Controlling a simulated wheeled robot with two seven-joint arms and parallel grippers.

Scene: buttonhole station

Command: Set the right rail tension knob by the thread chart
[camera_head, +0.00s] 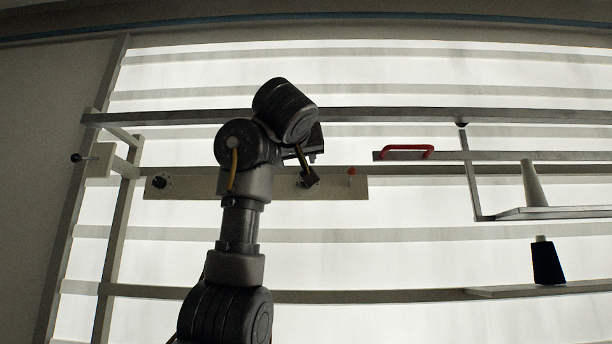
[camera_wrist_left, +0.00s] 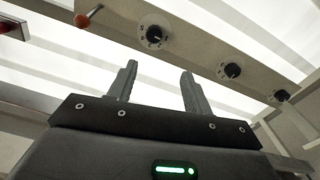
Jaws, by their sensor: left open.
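In the left wrist view a pale panel carries three black knobs on light dials. The one closest to the orange-tipped lever (camera_wrist_left: 82,20) is the right rail tension knob (camera_wrist_left: 154,33), as the lever (camera_head: 351,171) stands at the panel's right end in the head view. My left gripper (camera_wrist_left: 160,68) is open and empty, its fingers pointing toward this knob and apart from it. In the head view my left gripper (camera_head: 309,174) covers most of that spot. The middle knob (camera_wrist_left: 232,70) and far knob (camera_wrist_left: 281,95) sit farther along; the far one also shows in the head view (camera_head: 161,181). No thread chart is readable. My right gripper is out of view.
A long grey rail (camera_head: 400,115) crosses above the panel (camera_head: 205,188). A red handle (camera_head: 408,150) is on a bar to the right. A dark thread cone (camera_head: 547,262) and a pale cone (camera_head: 533,183) stand on shelves. A black-balled lever (camera_head: 76,158) sits far left.

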